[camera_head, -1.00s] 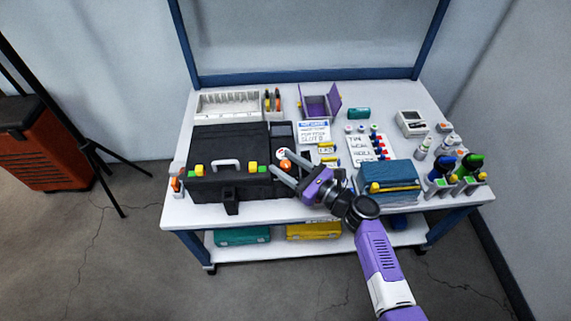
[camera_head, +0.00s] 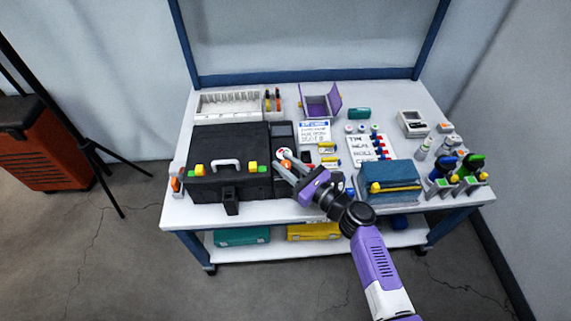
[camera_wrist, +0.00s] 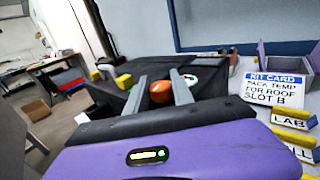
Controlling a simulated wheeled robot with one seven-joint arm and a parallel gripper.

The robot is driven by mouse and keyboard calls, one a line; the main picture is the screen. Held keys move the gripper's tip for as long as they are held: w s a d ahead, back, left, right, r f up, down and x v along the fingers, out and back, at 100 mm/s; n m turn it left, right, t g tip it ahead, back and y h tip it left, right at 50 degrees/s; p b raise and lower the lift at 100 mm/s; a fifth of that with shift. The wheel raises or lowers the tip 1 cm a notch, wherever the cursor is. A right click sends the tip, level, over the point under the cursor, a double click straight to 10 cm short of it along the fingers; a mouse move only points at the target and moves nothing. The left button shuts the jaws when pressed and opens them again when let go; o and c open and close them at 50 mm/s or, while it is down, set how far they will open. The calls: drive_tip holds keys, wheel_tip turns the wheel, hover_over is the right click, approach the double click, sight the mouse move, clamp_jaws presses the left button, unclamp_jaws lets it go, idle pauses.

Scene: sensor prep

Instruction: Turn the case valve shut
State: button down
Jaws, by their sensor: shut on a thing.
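The black case (camera_head: 230,158) lies closed on the white table, with a white handle and yellow and green latches on its front. The case valve, an orange knob (camera_head: 285,165), sits at the case's right side, beside a small white and red dial (camera_head: 284,153). My gripper (camera_head: 283,170) reaches in from the lower right, its two grey fingers around the knob. In the wrist view the orange knob (camera_wrist: 161,91) shows between the two fingers, which are closed on it. The knob's lower part is hidden.
A kit card (camera_head: 314,132), yellow label blocks (camera_head: 328,148) and a purple open box (camera_head: 320,104) stand right of and behind the case. A blue case (camera_head: 390,181) is near my arm on the right. A white rack (camera_head: 228,104) stands behind the case.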

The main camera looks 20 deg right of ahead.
drive_tip(key=m+h+b, duration=0.1)
drive_tip(key=m+t+h, duration=0.1)
drive_tip(key=h, duration=0.1)
drive_tip(key=shift+a+f+b, duration=0.15)
drive_tip(key=shift+b, duration=0.2)
drive_tip(key=shift+m+h+b, duration=0.85)
drive_tip(key=shift+m+h, duration=0.05)
drive_tip(key=shift+h, duration=0.5)
drive_tip(key=shift+d+m+h+b, duration=0.2)
drive_tip(key=shift+m+h+b, duration=0.15)
drive_tip(key=shift+h, duration=0.15)
drive_tip(key=shift+a+m+h+b, duration=0.15)
drive_tip(key=shift+m+h+b, duration=0.7)
drive_tip(key=shift+h+b, duration=0.45)
drive_tip(key=shift+m+h+b, duration=0.55)
drive_tip(key=shift+m+h, duration=0.05)
drive_tip(key=shift+h, duration=0.4)
drive_tip(key=m+g+h+b, duration=0.1)
drive_tip(key=h, duration=0.1)
drive_tip(key=m+g+h+b, duration=0.1)
drive_tip(key=m+h, duration=0.1)
drive_tip(key=h, duration=0.1)
drive_tip(key=shift+m+g+b, duration=0.3)
drive_tip(key=shift+b, duration=0.1)
drive_tip(key=shift+m+g+h+b, duration=0.4)
drive_tip(key=shift+m+g+h, duration=0.15)
drive_tip(key=shift+h, duration=0.35)
drive_tip(key=shift+m, duration=0.25)
